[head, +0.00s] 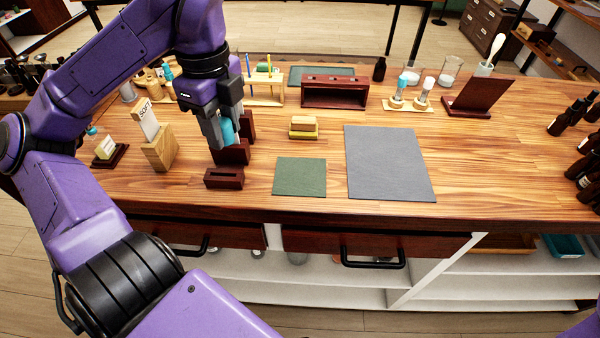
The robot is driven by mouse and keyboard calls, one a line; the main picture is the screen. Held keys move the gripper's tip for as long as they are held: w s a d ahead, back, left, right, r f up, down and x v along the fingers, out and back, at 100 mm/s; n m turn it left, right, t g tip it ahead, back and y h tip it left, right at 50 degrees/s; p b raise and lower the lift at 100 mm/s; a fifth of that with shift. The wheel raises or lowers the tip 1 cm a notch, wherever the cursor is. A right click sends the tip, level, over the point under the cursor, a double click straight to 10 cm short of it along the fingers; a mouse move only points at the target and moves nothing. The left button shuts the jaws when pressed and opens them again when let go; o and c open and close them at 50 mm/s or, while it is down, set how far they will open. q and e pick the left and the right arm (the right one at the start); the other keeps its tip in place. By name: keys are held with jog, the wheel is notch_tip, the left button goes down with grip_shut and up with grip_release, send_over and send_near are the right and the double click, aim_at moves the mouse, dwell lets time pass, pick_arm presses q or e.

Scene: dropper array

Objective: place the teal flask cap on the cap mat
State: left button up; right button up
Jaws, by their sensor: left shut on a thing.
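My left gripper (226,141) points down at the left of the bench and is shut on the teal flask cap (228,131). The cap shows between its fingers, just above a dark red wooden holder (233,155). I cannot tell whether the cap still touches something in that holder; the fingers hide it. A small green mat (299,177) lies flat and empty to the right of the gripper, near the front edge. A larger grey mat (390,163) lies empty further right. The picture does not label either as the cap mat. My right gripper is out of view.
A low slotted dark block (224,178) stands in front of the holder. A wooden stand with a card (158,147) is to its left. Yellow-edged blocks (304,127) stand behind the green mat. A dark red rack (334,92) is further back. Brown bottles stand far right.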

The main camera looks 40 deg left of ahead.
pick_arm(q)
notch_tip(320, 180, down, 2)
jog(key=w+d+f+b, duration=0.1)
jog(key=w+d+b, duration=0.15)
jog(key=b, duration=0.55)
send_over(301, 175)
jog(key=f, duration=0.3)
jog(key=s+f, duration=0.1)
jog(key=f, duration=0.1)
jog(key=shift+a, duration=0.4)
jog(key=shift+w+d+f+p, duration=0.3)
jog(key=shift+w+f, duration=0.1)
jog(key=shift+f, duration=0.15)
notch_tip(301, 175, down, 3)
jog(key=shift+d+r, duration=0.1)
jog(key=shift+f, duration=0.35)
jog(key=o, duration=1.2)
jog(key=shift+c, duration=0.2)
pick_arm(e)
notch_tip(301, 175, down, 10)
